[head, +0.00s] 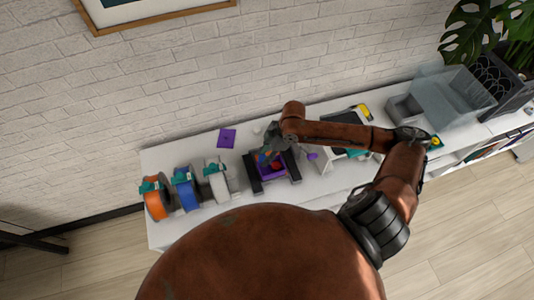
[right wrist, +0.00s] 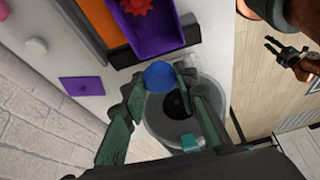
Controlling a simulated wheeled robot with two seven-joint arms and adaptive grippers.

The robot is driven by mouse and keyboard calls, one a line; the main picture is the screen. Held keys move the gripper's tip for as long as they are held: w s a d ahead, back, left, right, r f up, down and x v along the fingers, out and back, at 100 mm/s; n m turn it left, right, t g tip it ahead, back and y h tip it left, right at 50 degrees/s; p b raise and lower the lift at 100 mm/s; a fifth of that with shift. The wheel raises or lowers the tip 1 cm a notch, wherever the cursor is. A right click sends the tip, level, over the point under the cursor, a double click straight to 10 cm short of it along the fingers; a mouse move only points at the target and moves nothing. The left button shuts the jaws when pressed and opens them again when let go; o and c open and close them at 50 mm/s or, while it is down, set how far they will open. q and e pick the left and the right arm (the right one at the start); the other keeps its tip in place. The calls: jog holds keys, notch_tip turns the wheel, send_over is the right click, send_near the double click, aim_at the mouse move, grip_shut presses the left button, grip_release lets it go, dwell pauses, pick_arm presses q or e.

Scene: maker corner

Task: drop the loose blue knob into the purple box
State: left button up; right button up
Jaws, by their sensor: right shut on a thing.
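The blue knob (right wrist: 160,76) is a rounded blue piece held between the fingertips of my right gripper (right wrist: 155,84) in the right wrist view. It also shows small in the head view (head: 263,159). The right gripper is shut on it. The purple box (right wrist: 155,40) lies just beyond the knob, with a red gear (right wrist: 137,6) in it. In the head view the purple box (head: 271,177) is partly hidden by my right gripper, which hangs over its back side. My left gripper (right wrist: 269,45) shows small at the right wrist view's upper right; its jaw state is unclear.
Orange (head: 155,200), blue (head: 187,192) and white (head: 217,183) spools stand at the table's left. A flat purple square (head: 227,138) lies at the back. A clear bin (head: 450,100) stands far right. The table's front left is partly free.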

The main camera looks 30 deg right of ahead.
jog(key=shift+s+d+f+n, duration=0.2)
jog(key=shift+s+d+n, duration=0.1)
jog(key=shift+n, duration=0.1)
jog(key=shift+f, duration=0.1)
jog(key=b, duration=0.5)
send_over(267, 171)
notch_tip(267, 171, down, 4)
jog(key=shift+a+f, duration=0.15)
jog(key=shift+f, duration=1.55)
jog(key=o, duration=0.9)
jog(key=shift+r, duration=0.1)
jog(key=v, duration=1.1)
jog(key=shift+d+r, duration=0.3)
jog(key=shift+r, duration=0.05)
